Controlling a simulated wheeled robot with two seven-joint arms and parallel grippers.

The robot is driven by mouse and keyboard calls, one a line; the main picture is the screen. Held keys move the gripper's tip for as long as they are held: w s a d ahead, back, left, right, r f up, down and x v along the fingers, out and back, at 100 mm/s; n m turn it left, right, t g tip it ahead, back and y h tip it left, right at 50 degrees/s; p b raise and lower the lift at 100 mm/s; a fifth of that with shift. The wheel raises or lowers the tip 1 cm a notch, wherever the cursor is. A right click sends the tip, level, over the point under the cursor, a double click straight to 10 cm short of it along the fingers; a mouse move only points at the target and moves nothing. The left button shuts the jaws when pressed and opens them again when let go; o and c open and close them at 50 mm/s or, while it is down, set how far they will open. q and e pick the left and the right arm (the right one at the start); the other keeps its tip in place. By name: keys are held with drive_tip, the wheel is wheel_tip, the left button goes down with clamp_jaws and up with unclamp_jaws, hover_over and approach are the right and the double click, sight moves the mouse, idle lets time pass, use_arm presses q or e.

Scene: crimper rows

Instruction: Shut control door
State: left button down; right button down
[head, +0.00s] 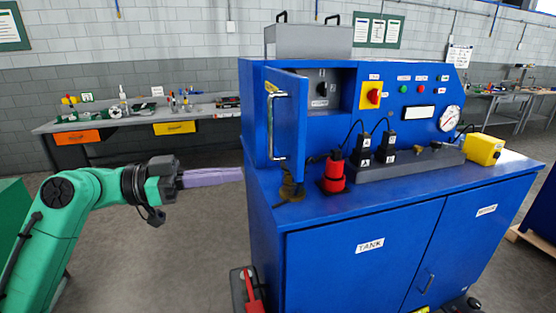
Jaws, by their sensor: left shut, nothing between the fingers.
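The control door (289,120) is a blue hinged panel with a silver bar handle (272,126) on the upper left of the blue machine (330,212). It stands open, swung out towards me. The control recess (321,90) behind it shows, with a dark knob inside. My left gripper (240,174) comes in from the left, with its pale purple fingers shut and empty. Its tips are left of the machine and lower than the handle, apart from the door in the picture. My right gripper is not in view.
A red item (333,173) and a small brass fitting (290,190) stand on the machine's ledge near the door's lower edge. Black plugs with cables stand further right. A workbench (150,124) is along the back wall. The floor left of the machine is mostly clear.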

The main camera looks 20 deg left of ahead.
sight(293, 168)
use_arm(q)
drive_tip(key=p+x, duration=0.2)
drive_tip(key=x, duration=0.2)
drive_tip(key=p+x, duration=0.3)
drive_tip(key=x, duration=0.1)
drive_tip(key=shift+w+d+r, duration=0.1)
drive_tip(key=shift+w+r, duration=0.1)
drive_tip(key=shift+w+d+f, duration=0.15)
drive_tip(key=shift+d, duration=0.1)
drive_tip(key=shift+w+f, duration=0.1)
drive_tip(key=shift+f, duration=0.1)
drive_tip(key=shift+d, duration=0.1)
